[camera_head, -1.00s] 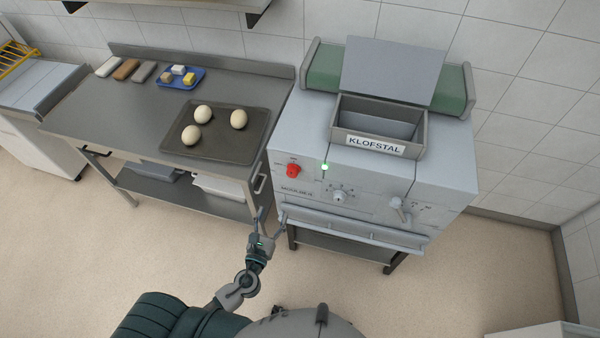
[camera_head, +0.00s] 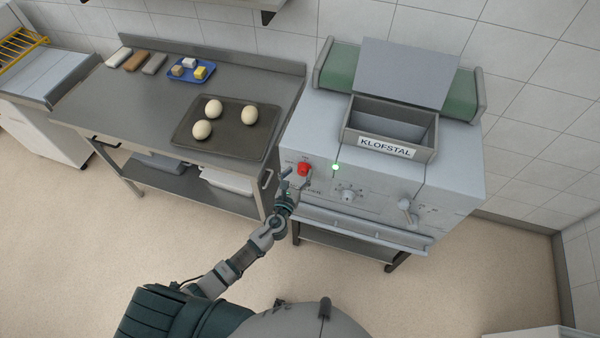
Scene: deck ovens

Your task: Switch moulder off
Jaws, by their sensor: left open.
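The moulder (camera_head: 465,180) is a grey machine with a green belt on top and a hopper (camera_head: 385,149) labelled KLOFSTAL. A red switch knob (camera_head: 303,169) sits at the left of its front panel. My left gripper (camera_head: 296,179) is open and empty, at the panel just below the red knob. Its fingers partly cover the panel lettering. I cannot tell whether a finger touches the knob. My right gripper is not in view.
A grey dial (camera_head: 347,195) and a lever (camera_head: 406,210) are on the same panel, above a front rail (camera_head: 360,228). Left stands a steel table (camera_head: 110,95) with a dark tray (camera_head: 222,148) of dough balls and a blue tray (camera_head: 181,79). The floor in front is clear.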

